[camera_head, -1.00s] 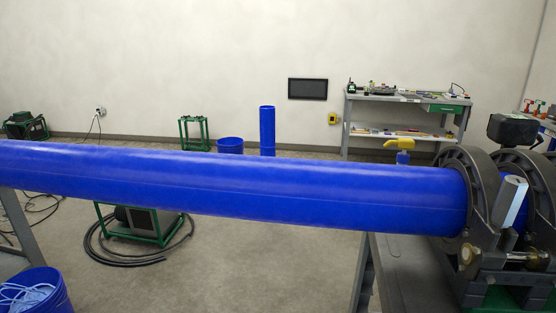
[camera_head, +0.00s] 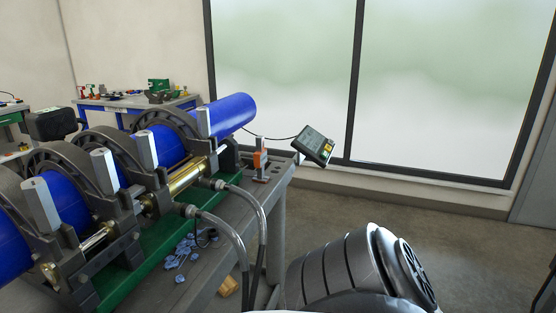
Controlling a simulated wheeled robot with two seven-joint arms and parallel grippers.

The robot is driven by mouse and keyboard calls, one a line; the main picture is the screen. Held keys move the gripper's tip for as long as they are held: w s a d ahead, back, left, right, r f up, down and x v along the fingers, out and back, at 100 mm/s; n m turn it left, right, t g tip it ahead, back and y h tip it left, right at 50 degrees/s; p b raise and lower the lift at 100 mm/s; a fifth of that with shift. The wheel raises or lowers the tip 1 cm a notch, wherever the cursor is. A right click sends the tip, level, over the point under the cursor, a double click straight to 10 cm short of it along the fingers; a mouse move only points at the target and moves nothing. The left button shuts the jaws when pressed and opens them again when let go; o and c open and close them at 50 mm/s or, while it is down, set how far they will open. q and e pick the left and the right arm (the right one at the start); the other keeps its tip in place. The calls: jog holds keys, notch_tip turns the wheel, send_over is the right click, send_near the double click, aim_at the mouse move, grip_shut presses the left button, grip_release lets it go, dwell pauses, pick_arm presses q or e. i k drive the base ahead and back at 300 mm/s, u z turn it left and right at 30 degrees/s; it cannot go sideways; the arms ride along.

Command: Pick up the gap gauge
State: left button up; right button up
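I cannot make out for certain which thing is the gap gauge. A small orange and grey device (camera_head: 261,163) stands upright on the right end of the cart top, beside the pipe clamps. A small tan block (camera_head: 229,286) lies near the cart's front edge at the bottom. Neither of my grippers is in view. A silver arm link of mine shows at the bottom right, with no fingers visible.
The fusion machine's clamps (camera_head: 165,128) hold the blue pipe (camera_head: 232,112). Two hoses (camera_head: 240,237) arch over the cart's front edge. Blue shavings (camera_head: 183,252) lie on the cart top. A control panel (camera_head: 314,145) juts out at the cart's end. Floor at right is clear.

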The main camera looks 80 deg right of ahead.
aim_at(259, 156)
jog(key=z, duration=3.6)
jog(key=i, duration=3.5)
jog(key=u, duration=3.8)
